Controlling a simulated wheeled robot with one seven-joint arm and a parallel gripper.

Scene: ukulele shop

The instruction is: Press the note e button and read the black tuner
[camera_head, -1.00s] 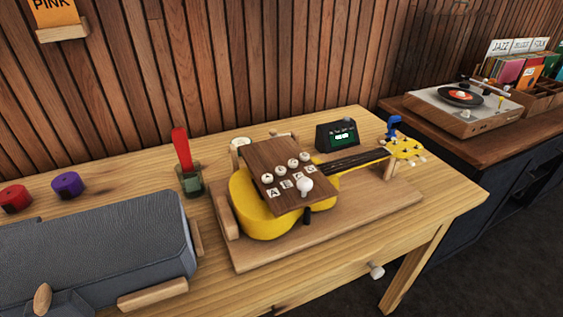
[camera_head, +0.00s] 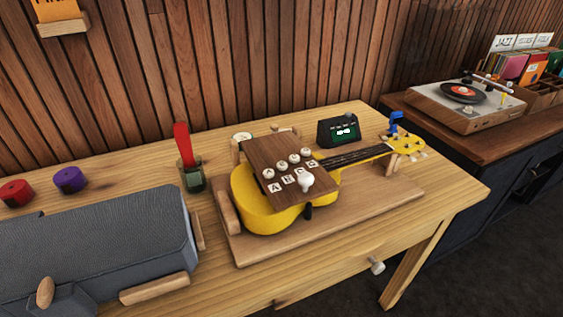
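A yellow ukulele (camera_head: 260,215) lies in a wooden cradle on the workbench. The leftmost tile (camera_head: 274,188) reads A; the others are too small to read surely, so I cannot tell which button is note e. My gripper is not in view.
A green cup (camera_head: 194,180) with a red-handled tool stands left of the ukulele. A grey case (camera_head: 110,240) fills the bench's (camera_head: 455,190) left front, with red (camera_head: 16,193) and purple (camera_head: 70,179) spools behind. A turntable (camera_head: 465,105) stands at the right.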

